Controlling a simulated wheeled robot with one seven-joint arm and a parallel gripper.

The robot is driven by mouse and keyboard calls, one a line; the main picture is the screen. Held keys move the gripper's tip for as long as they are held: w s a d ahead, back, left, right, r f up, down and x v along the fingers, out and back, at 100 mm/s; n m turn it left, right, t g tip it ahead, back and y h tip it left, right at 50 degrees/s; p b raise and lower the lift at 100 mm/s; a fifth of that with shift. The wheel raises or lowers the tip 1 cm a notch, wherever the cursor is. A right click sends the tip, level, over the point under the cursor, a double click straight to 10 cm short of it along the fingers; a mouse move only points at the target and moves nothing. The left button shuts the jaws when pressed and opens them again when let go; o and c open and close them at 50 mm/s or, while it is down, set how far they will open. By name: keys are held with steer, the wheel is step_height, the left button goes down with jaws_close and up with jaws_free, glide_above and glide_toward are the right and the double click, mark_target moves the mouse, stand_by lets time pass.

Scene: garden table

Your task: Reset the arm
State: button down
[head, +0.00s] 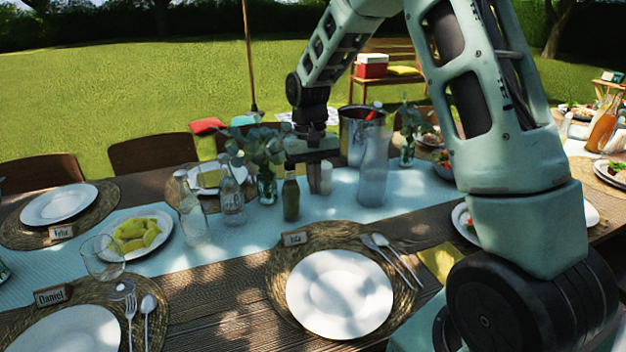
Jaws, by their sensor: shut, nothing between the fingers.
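My arm reaches from the right over the table. My gripper (314,176) hangs pointing down above the table runner, just right of a small dark green bottle (290,197) and left of a tall clear glass vessel (373,170). Its fingers are close together with nothing seen between them. A small pale cup or candle (326,178) shows right by the fingertips; I cannot tell whether they touch it. The upper arm hides part of the table at the right.
A wine bucket (353,136), eucalyptus in a vase (266,186) and glass bottles (190,210) crowd the gripper. White plates (340,294) on woven mats line the near side. A wine glass (103,262) stands at left. Open air lies above the table.

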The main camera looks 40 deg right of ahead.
steer(key=s+a+r+n+t, duration=0.1)
steer(key=s+a+r+n, duration=0.15)
steer(key=s+a, duration=0.4)
steer(key=s+a+r+n, duration=0.2)
steer(key=s+a+n, duration=0.1)
steer(key=a, duration=0.7)
steer(key=s+a+n, duration=0.2)
steer(key=s+a, duration=0.1)
steer(key=s, duration=0.5)
steer(key=s+a+n+t, duration=0.1)
steer(key=s+a+n, duration=0.2)
steer(key=s, duration=0.6)
steer(key=shift+s+a+r+n, duration=0.2)
steer(key=shift+a+n, duration=0.15)
steer(key=shift+a, duration=0.35)
